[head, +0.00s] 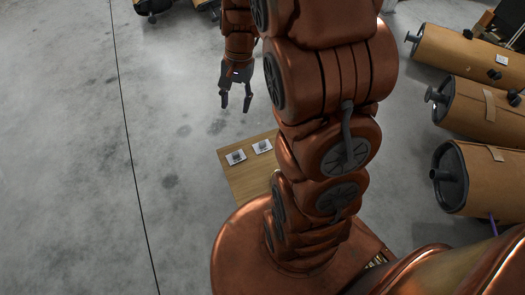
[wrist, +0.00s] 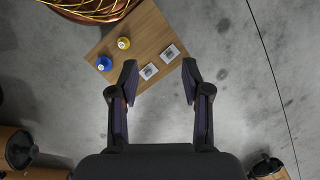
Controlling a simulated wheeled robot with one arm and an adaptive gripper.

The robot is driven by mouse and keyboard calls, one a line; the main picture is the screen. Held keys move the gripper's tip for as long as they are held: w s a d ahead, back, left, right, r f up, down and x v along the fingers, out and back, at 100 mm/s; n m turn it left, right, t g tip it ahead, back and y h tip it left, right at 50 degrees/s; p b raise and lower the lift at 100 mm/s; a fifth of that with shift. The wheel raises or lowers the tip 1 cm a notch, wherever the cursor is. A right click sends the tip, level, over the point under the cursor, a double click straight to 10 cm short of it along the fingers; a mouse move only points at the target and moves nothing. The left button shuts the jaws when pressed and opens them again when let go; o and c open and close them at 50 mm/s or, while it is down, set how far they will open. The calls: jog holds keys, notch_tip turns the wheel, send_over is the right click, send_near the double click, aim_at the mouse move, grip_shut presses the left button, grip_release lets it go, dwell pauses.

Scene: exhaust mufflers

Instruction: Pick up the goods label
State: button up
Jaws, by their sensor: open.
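Two small white labels with dark prints lie side by side on a wooden board. In the head view they are a left label (head: 235,157) and a right label (head: 262,146). In the wrist view one label (wrist: 149,71) and another label (wrist: 170,51) appear beyond and between my fingertips. I cannot tell which one is the goods label. My gripper (head: 236,96) is open and empty, hanging above the floor past the board's edge. In the wrist view my gripper (wrist: 160,80) has its two fingers spread, with the labels apart from them and lower down.
The wooden board (head: 240,180) also holds a yellow object (wrist: 123,43) and a blue object (wrist: 104,63). Brown cylindrical mufflers (head: 480,110) lie at the right. A dark line (head: 130,150) crosses the floor. The grey floor at left is clear.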

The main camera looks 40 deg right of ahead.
jog(key=w+d+f+m+y+b, duration=0.1)
jog(key=w+d+f+m+b, duration=0.3)
jog(key=f, duration=0.6)
jog(key=w+d+f+m+b, duration=0.1)
jog(key=w+d+f+b, duration=0.35)
jog(key=f, duration=0.65)
jog(key=m+t+b, duration=0.2)
jog(key=m+b, duration=0.3)
jog(key=b, duration=0.3)
send_near(262, 143)
jog(key=f, duration=0.2)
jog(key=shift+w+a+f+m+y, duration=0.3)
jog(key=shift+f, duration=0.1)
jog(key=shift+s+b+x, duration=0.1)
jog(key=shift+b+x, duration=0.8)
jog(key=shift+x, duration=0.9)
jog(key=shift+s+b+x, duration=0.15)
jog(key=shift+b+x, duration=0.7)
jog(key=shift+x, duration=0.95)
jog(key=shift+d, duration=0.1)
jog(key=shift+c, duration=0.3)
jog(key=c, duration=0.8)
